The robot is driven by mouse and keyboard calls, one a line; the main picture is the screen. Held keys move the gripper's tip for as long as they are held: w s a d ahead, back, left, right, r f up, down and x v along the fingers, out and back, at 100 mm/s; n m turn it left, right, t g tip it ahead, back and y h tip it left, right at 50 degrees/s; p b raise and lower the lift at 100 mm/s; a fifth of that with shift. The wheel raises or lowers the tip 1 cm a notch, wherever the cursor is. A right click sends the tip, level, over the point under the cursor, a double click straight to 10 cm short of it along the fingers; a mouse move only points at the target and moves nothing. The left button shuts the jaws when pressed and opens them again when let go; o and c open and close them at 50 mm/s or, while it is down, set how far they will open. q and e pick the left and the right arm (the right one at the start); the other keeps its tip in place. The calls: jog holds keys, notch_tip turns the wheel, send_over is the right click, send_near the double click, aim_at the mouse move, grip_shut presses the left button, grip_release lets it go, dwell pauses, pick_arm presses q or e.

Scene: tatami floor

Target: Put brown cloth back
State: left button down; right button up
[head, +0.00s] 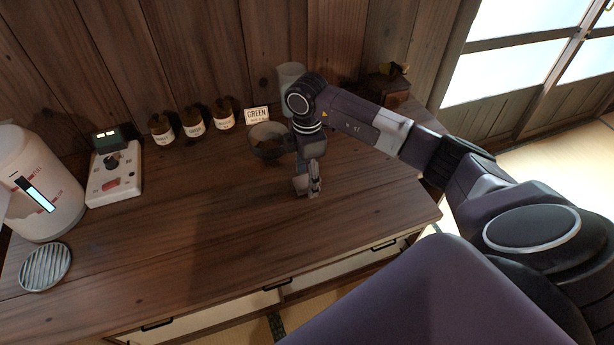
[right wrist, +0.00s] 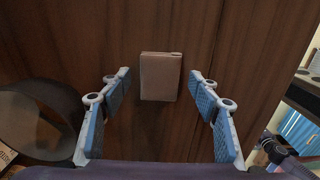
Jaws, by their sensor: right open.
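A folded brown cloth (right wrist: 160,78) lies flat on the dark wooden counter, in the middle of the right wrist view. My right gripper (head: 308,186) points down over the counter in the head view. In the right wrist view its two blue-padded fingers (right wrist: 159,90) are spread wide, one on each side of the cloth, with gaps between them and it. In the head view the cloth is hidden or cannot be made out at the gripper. My left gripper is in neither view.
A dark round bowl (head: 266,147) stands close beside the right gripper; its rim (right wrist: 48,92) shows in the wrist view. A scale-like device (head: 114,176), white dispenser (head: 42,185) and striped coaster (head: 45,267) stand left. The counter's middle (head: 190,230) is clear.

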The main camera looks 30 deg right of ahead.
aim_at(307, 181)
jog(key=shift+r, duration=0.45)
notch_tip(307, 181, up, 11)
jog(key=b, duration=0.2)
jog(key=shift+r, duration=0.15)
